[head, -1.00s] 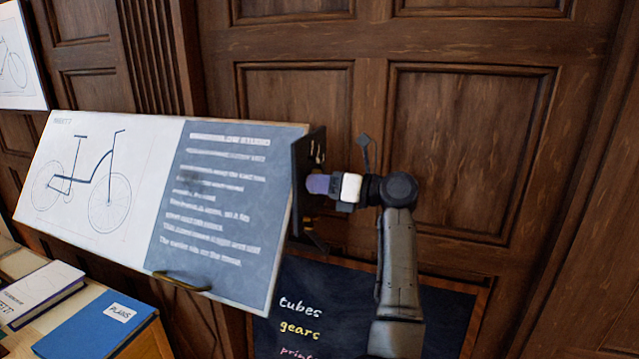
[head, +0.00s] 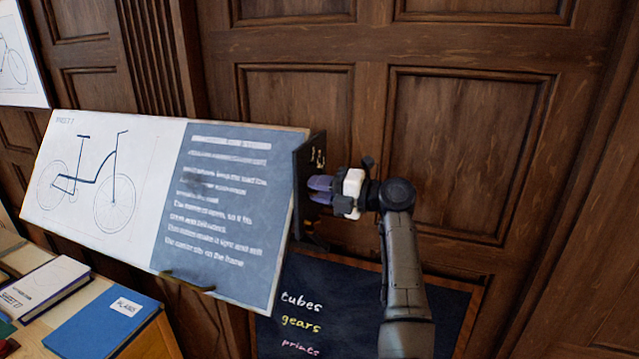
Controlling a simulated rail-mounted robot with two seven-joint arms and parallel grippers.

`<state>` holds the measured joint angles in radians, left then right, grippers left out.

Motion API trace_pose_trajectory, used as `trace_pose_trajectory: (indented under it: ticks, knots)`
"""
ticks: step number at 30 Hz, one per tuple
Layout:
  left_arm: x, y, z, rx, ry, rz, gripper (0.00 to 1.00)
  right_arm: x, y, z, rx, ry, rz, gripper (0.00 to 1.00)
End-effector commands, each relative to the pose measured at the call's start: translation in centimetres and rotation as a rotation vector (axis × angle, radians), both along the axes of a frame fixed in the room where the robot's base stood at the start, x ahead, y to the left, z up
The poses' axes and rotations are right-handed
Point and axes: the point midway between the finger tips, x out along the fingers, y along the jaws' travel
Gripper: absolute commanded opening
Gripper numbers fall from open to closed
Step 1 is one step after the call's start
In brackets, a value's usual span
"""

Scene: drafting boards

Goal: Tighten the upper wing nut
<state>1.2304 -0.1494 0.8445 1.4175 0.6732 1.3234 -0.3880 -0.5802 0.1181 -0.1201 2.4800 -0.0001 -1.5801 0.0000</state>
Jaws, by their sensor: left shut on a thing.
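The tilted drafting board (head: 90,215) has a dark bracket plate (head: 308,160) at its right edge. My left gripper (head: 312,190) points left at this plate, its two purple fingers one above the other. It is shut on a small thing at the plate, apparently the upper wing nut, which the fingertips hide. Small brass-coloured hardware (head: 318,157) shows on the plate just above the fingers. Dark parts of the bracket (head: 308,232) show below them. I cannot make out the nut's wings. My right gripper is not in view.
A chalkboard (head: 350,310) hangs below the gripper. A blue book (head: 90,325) and a white book (head: 42,285) lie at lower left. The wood panelling (head: 465,150) stands behind.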

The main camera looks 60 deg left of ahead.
Motion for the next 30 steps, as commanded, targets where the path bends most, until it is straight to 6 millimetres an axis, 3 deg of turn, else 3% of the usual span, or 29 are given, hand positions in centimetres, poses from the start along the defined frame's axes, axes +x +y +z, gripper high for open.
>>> trace_pose_trajectory:
  ticks: [12, 29, 30]
  knots:
    - [0.0, 0.0, 0.1, -0.114, 0.137, -0.001, 0.0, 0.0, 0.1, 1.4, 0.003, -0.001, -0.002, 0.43]
    - [0.0, 0.0, 0.1, -0.131, 0.159, -0.001, 0.0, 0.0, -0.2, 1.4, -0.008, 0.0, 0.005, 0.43]
    - [0.0, 0.0, 0.1, -0.131, 0.159, -0.001, 0.22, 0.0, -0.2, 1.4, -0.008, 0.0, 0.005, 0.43]
